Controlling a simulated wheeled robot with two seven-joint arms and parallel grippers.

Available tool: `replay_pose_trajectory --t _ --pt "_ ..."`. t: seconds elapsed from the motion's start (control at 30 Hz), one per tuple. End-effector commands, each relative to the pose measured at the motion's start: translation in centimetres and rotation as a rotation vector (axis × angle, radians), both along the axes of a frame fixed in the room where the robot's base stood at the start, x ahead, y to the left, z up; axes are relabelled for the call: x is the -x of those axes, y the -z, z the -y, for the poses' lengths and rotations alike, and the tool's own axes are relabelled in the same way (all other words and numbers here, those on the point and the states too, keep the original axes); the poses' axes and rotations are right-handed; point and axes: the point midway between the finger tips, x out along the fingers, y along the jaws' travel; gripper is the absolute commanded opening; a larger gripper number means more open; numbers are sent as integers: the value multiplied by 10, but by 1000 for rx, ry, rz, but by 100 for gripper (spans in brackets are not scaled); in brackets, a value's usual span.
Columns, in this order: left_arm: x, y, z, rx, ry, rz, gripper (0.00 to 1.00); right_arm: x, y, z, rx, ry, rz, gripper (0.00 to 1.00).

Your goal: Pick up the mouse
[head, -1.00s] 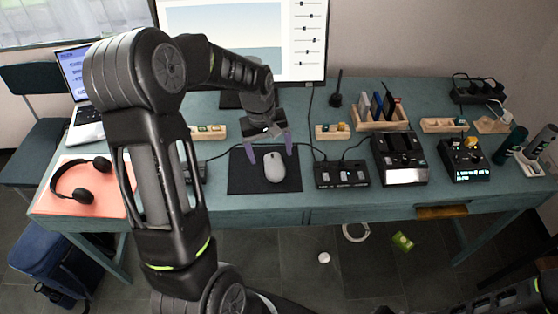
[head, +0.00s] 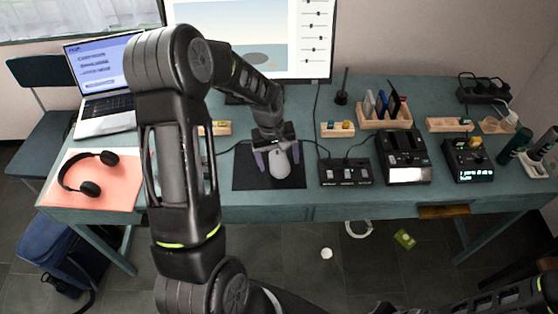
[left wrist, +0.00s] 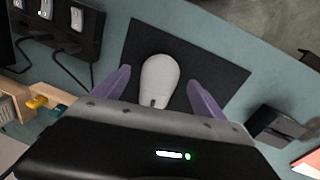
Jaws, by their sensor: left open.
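The light grey mouse (head: 280,165) lies on a dark mouse pad (head: 250,182) on the teal desk. In the left wrist view the mouse (left wrist: 158,80) sits between the two purple fingers, with gaps on both sides. My left gripper (head: 278,160) is open, its fingers pointing down, one on each side of the mouse. The left wrist view also shows the open left gripper (left wrist: 160,90). Part of the mouse's far end is hidden by the gripper body in the head view. My right gripper is not visible; only part of that arm shows at the lower right.
A switch box (head: 346,172) stands just right of the pad. Further right are two dark devices (head: 405,158) and a wooden holder (head: 385,115). Headphones (head: 88,175) lie on an orange mat at left, before a laptop (head: 104,112). A monitor stands behind.

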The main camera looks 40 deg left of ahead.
Motion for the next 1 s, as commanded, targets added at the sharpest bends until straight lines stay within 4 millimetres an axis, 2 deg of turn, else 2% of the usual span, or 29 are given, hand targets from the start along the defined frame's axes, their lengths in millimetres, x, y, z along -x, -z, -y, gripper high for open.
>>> replay_pose_trajectory --t 0.1,0.2,0.77,1.0 --pt "-1 15 1 1 -1 -4 82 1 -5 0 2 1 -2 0" --pt "-2 22 2 1 0 -1 82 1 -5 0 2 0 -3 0" --pt "-2 22 2 0 0 0 82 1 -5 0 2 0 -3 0" --pt "-2 22 2 0 -1 0 65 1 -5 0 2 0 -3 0"
